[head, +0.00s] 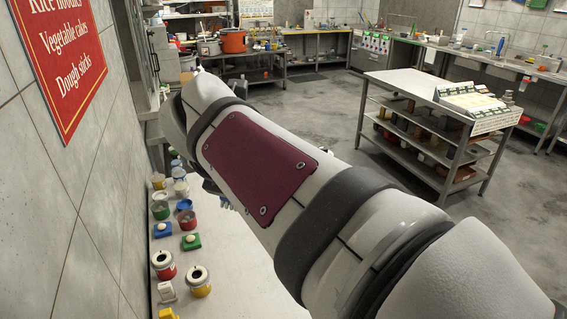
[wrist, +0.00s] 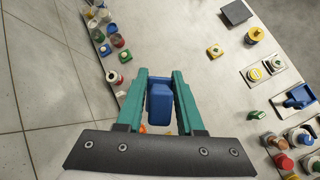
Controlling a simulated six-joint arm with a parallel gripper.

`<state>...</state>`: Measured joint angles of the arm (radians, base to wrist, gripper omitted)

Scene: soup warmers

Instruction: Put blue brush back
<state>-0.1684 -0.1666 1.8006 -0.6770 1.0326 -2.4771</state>
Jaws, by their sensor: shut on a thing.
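My gripper (wrist: 160,74), with two green fingers, is in the middle of the wrist view. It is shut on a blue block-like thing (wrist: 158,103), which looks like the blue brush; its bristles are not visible. It is held above the pale counter (wrist: 190,60), near its left edge. In the head view my own arm covers the middle of the picture, and the gripper and held thing cannot be made out clearly. A blue tray-like object (wrist: 298,97) lies at the right in the wrist view; I cannot tell whether it is the brush's place.
Several jars and small pots line the counter's left edge, including a red jar (head: 164,265) and a yellow one (head: 199,281). A dark square plate (wrist: 236,12) lies at the far side. The counter's middle is mostly clear. A wall (head: 60,190) runs along the left.

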